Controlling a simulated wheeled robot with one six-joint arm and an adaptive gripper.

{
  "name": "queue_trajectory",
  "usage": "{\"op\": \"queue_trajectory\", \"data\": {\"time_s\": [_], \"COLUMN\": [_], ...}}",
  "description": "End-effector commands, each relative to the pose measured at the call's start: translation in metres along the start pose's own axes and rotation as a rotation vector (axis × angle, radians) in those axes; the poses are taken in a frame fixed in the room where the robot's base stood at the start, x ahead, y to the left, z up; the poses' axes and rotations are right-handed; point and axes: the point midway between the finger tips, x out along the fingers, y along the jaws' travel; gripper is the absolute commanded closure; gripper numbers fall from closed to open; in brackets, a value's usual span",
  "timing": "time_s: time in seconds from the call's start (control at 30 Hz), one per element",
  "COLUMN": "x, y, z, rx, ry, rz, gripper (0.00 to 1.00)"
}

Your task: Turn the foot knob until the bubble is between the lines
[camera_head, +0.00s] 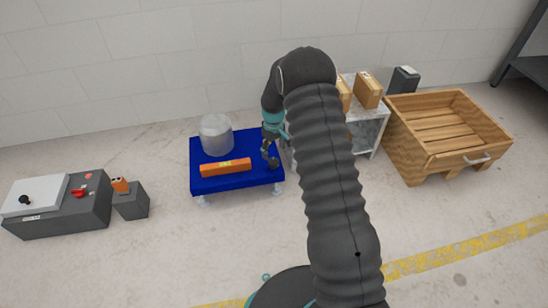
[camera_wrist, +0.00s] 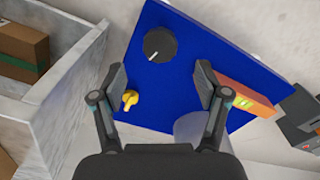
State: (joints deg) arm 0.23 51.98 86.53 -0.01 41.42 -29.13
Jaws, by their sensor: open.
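The blue platform (camera_head: 236,182) stands on short feet in the head view and fills the middle of the wrist view (camera_wrist: 210,38). A round black knob with a white mark (camera_wrist: 160,44) sits on its top. An orange spirit level (camera_head: 226,168) lies on the platform, and its yellow-green vial shows at the right in the wrist view (camera_wrist: 245,98). The bubble and lines are too small to read. My gripper (camera_wrist: 160,80) is open and empty, its two fingers apart over the platform, with the knob beyond the fingertips. In the head view my gripper (camera_head: 268,148) is at the platform's right side.
A translucent cylinder (camera_head: 216,135) stands on the platform behind the level. A small yellow part (camera_wrist: 130,99) is near the left finger. A grey-white stand with cartons (camera_head: 368,90) and a wooden crate (camera_head: 440,160) are right. A grey box with a red switch (camera_head: 78,208) is left.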

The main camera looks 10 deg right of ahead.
Motion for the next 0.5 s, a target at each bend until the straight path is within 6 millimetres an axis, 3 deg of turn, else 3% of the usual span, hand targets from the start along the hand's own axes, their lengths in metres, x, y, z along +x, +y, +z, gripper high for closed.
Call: {"op": "queue_trajectory", "data": {"time_s": [0.2, 0.5], "x": [-0.038, -0.058], "y": [0.001, 0.0], "z": [0.0, 0.001], "rx": [0.0, 0.001], "ry": [0.001, -0.001], "rz": [0.001, -0.001], "gripper": [0.26, 0.26]}}
